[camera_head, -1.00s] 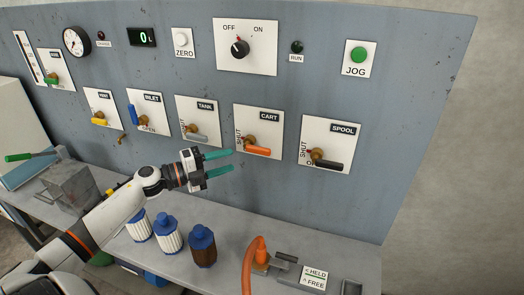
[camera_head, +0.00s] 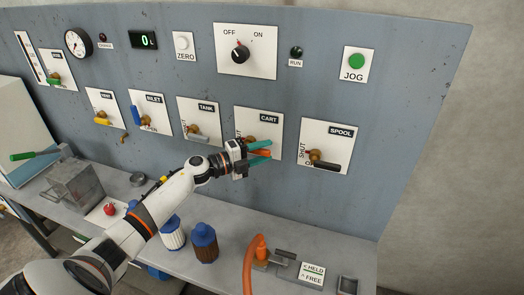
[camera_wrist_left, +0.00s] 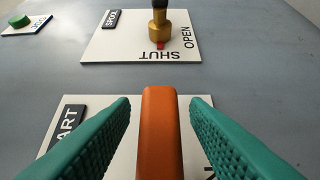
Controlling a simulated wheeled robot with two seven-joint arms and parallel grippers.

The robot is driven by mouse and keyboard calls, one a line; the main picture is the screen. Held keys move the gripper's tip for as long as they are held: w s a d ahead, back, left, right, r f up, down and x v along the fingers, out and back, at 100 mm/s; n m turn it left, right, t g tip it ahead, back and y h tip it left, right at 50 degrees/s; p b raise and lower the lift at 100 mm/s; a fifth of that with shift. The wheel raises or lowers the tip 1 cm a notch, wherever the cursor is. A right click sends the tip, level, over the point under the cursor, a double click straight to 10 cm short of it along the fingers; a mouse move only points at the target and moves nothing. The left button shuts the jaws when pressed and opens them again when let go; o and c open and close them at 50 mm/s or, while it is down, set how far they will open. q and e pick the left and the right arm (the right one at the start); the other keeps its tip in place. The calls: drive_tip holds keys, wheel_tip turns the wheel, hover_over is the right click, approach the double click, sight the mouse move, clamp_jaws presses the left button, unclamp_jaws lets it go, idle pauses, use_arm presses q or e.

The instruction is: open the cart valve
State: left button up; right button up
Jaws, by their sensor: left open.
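The cart valve has a white plate labelled CART (camera_head: 245,115) on the grey panel, with an orange lever handle (camera_head: 263,154) pointing right and roughly level. My left gripper (camera_head: 269,151) is at this handle, its teal fingers open, one above and one below it. In the left wrist view the orange handle (camera_wrist_left: 160,135) stands between the two fingers, with a gap showing on each side. The gripper hides most of the valve's brass body and part of the plate lettering. My right gripper is not in view.
The spool valve (camera_head: 325,163), with a black handle, is close to the right. The tank valve (camera_head: 197,133), with a grey handle, is to the left.

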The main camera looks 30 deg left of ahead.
use_arm(q)
drive_tip(key=shift+c, duration=0.5)
clamp_jaws()
